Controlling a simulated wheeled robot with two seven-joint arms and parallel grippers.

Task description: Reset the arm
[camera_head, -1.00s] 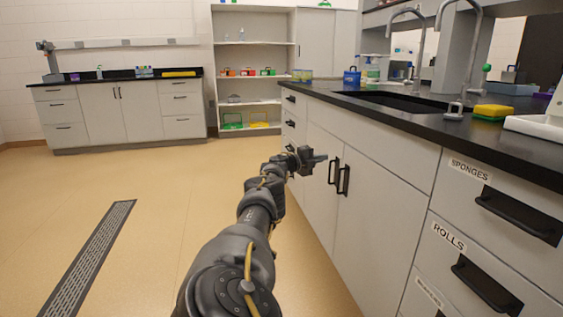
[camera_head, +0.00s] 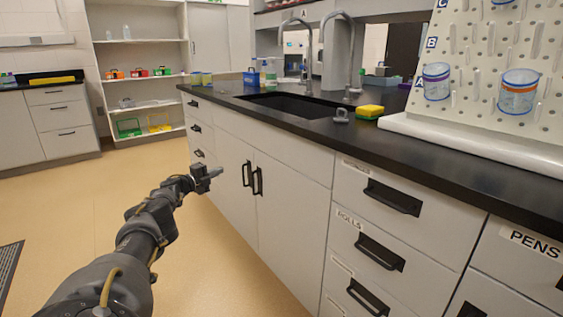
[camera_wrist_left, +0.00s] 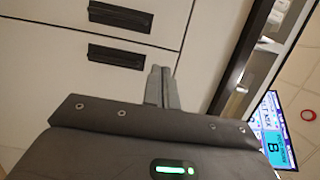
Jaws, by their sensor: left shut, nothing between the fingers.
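My left arm reaches in from the lower left of the head view. Its gripper (camera_head: 208,174) is shut and empty, held in front of the white cabinet doors under the sink counter, below counter height. In the left wrist view the shut fingers (camera_wrist_left: 160,88) point toward the cabinet front, with drawer handles (camera_wrist_left: 118,54) beyond them. I cannot tell whether the fingertips touch the cabinet. My right gripper is not in view.
A black counter (camera_head: 440,146) holds the sink (camera_head: 290,104), a yellow-green sponge (camera_head: 369,112) and a white pegboard (camera_head: 480,60) with jars. Door handles (camera_head: 252,178) and drawer handles stick out below.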

